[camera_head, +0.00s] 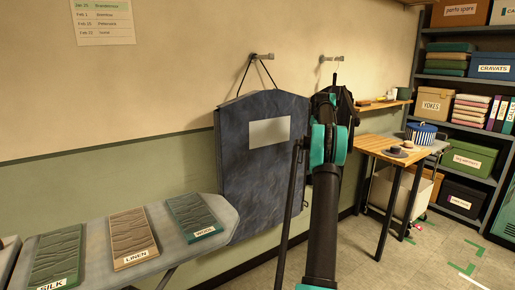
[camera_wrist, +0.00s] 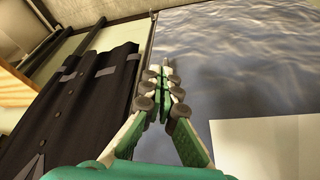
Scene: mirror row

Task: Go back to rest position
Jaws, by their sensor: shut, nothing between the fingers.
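My gripper (camera_wrist: 166,75) shows in the wrist view with its green and white fingers closed together and nothing between them. It is in front of a blue-grey marbled panel with a pale blank label (camera_wrist: 265,145). In the head view this hanging panel (camera_head: 240,170) is just left of my arm. My arm stands upright in the middle of the head view, and I cannot make out the fingertips there. A dark, garment-like hanging piece (camera_wrist: 75,105) is left of the fingers in the wrist view.
Two wall hooks (camera_head: 262,56) (camera_head: 332,58) are above; the panel hangs from the left one by a cord. An ironing board (camera_head: 95,250) with fabric samples is at the lower left. A wooden table (camera_head: 388,146) and loaded shelves (camera_head: 470,75) are at right. Floor at lower right is open.

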